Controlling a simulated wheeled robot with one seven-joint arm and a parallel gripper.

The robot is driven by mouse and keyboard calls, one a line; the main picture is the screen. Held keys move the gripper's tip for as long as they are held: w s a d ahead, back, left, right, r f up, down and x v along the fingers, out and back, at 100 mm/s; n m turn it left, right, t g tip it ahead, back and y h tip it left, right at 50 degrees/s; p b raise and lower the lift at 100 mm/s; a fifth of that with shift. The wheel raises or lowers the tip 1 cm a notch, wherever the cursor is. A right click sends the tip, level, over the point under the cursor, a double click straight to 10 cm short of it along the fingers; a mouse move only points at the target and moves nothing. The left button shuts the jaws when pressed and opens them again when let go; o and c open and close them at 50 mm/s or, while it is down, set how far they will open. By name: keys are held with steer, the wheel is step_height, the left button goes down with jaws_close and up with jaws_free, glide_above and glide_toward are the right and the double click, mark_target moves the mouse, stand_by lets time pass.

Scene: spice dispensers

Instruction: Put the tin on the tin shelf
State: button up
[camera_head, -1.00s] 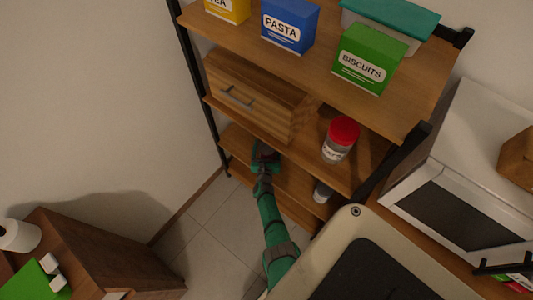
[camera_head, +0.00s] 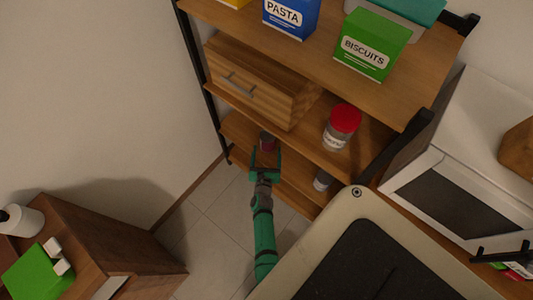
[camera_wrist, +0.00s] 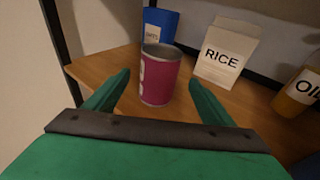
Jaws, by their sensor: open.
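The tin (camera_wrist: 160,78) is a pinkish-red can with a grey top. It stands upright on a wooden shelf (camera_wrist: 103,68) in the wrist view. In the head view the tin (camera_head: 267,141) shows as a small dark red shape on the lower shelf (camera_head: 237,130), below the drawer. My gripper (camera_wrist: 158,97) is open, with its green fingers on either side of and in front of the tin, apart from it. In the head view my gripper (camera_head: 265,160) is at the front of that shelf.
Behind the tin stand a blue box (camera_wrist: 160,25) and a white RICE box (camera_wrist: 225,55). An OIL bottle (camera_wrist: 300,90) stands at the right. Above are a wooden drawer (camera_head: 245,90) and a red-lidded jar (camera_head: 341,127). A black post (camera_wrist: 52,35) bounds the shelf's left.

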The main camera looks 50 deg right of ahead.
steer(key=shift+s+a+r, duration=0.1)
steer(key=shift+s+a, duration=0.05)
steer(key=shift+a, duration=0.15)
steer(key=s+a+r+n+t+y, duration=0.2)
steer(key=s+a+r+n, duration=0.15)
steer(key=a+n, duration=0.8)
steer(key=s+a+r+n+t+y, duration=0.2)
steer(key=a+r+n, duration=0.3)
steer(key=a, duration=1.2)
steer(key=s+a+r+n+y, duration=0.4)
steer(key=s+r+n, duration=0.5)
steer(key=n, duration=0.6)
steer(key=s+a+r+n+t+y, duration=0.1)
steer(key=s+a+r+n+y, duration=0.3)
steer(key=s+r+n, duration=0.5)
step_height(320, 180, up, 5)
steer(key=a+n, duration=0.2)
steer(key=n, duration=0.3)
steer(key=shift+n, duration=0.35)
